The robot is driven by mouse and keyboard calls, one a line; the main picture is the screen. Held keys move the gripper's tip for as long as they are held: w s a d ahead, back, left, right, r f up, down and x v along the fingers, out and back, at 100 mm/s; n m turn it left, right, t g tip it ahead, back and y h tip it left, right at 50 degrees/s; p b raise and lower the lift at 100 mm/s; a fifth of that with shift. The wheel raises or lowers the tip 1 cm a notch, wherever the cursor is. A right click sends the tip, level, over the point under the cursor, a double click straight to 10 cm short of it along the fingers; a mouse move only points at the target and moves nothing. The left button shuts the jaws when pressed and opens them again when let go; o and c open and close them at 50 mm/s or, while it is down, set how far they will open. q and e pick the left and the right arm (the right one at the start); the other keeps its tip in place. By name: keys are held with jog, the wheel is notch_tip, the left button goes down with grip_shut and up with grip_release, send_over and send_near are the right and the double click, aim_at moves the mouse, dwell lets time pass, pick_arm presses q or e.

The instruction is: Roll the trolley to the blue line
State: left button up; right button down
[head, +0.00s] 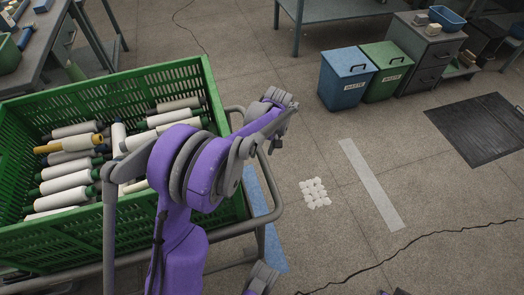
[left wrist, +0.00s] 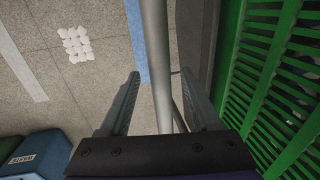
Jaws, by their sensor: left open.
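The trolley's grey tubular frame (head: 276,190) carries a large green crate (head: 215,100) of yarn cones at the left of the head view. The blue line (head: 268,235) is a strip on the floor beside and partly behind the frame; it also shows in the left wrist view (left wrist: 135,40). My left gripper (head: 287,106) is near the trolley's far corner. In the left wrist view its open fingers (left wrist: 163,95) stand on either side of the grey tube (left wrist: 156,60), with gaps visible. A grey piece at the bottom edge may be my right gripper (head: 262,278); its jaws cannot be made out.
Blue (head: 345,80) and green (head: 385,72) waste bins stand by a grey cabinet (head: 425,50). A workbench (head: 45,45) stands upper left.

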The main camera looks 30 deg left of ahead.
pick_arm(q)
notch_tip(320, 180, up, 10)
jog(key=w+d+p, duration=0.1)
jog(key=p, duration=0.1)
jog(key=shift+w, duration=0.25)
pick_arm(e)
notch_tip(320, 180, up, 3)
jog(key=shift+s+f, duration=0.1)
pick_arm(q)
jog(key=shift+d, duration=0.15)
